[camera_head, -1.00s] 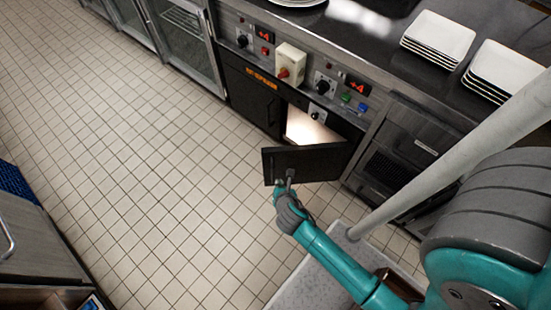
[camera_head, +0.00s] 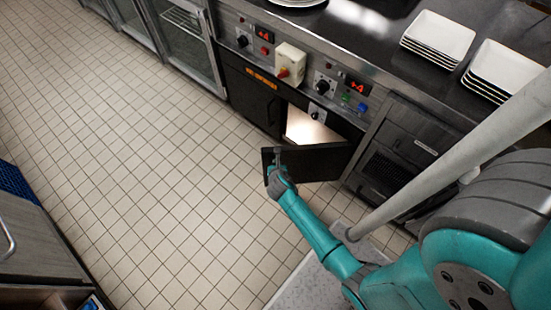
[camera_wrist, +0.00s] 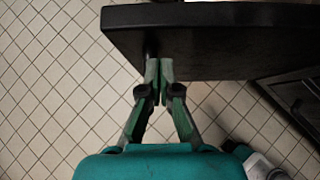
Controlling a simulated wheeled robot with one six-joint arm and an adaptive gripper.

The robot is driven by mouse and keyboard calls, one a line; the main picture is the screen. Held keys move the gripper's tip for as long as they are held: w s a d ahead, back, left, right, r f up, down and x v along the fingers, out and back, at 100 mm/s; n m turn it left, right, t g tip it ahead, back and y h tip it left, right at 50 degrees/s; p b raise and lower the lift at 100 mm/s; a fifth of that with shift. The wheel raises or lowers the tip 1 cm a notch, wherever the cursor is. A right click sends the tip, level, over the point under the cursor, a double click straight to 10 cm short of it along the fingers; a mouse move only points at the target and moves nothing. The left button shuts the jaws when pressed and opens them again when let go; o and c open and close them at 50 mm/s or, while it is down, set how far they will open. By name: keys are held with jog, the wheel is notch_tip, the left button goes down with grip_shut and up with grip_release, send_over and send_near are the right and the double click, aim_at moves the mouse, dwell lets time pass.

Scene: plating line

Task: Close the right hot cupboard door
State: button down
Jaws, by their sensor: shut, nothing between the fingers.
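The right hot cupboard door (camera_head: 315,164) is a dark panel standing open, swung out over the floor and hinged on its right side. Behind it, the lit cupboard opening (camera_head: 307,128) shows bright inside. My gripper (camera_head: 277,158) is at the outer face of the door near its free left end. In the wrist view, the door (camera_wrist: 225,40) fills the upper right, and my gripper (camera_wrist: 153,68) is shut and empty with its fingertips at the door's lower edge. I cannot tell whether they touch it.
The left cupboard door (camera_head: 250,100) is shut. Control knobs and a cream switch box (camera_head: 290,61) line the panel above. Stacked white plates (camera_head: 437,38) stand on the counter. The tiled floor (camera_head: 150,170) to the left is clear.

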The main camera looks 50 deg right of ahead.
jog(key=shift+w+d, duration=0.8)
jog(key=shift+w, duration=0.05)
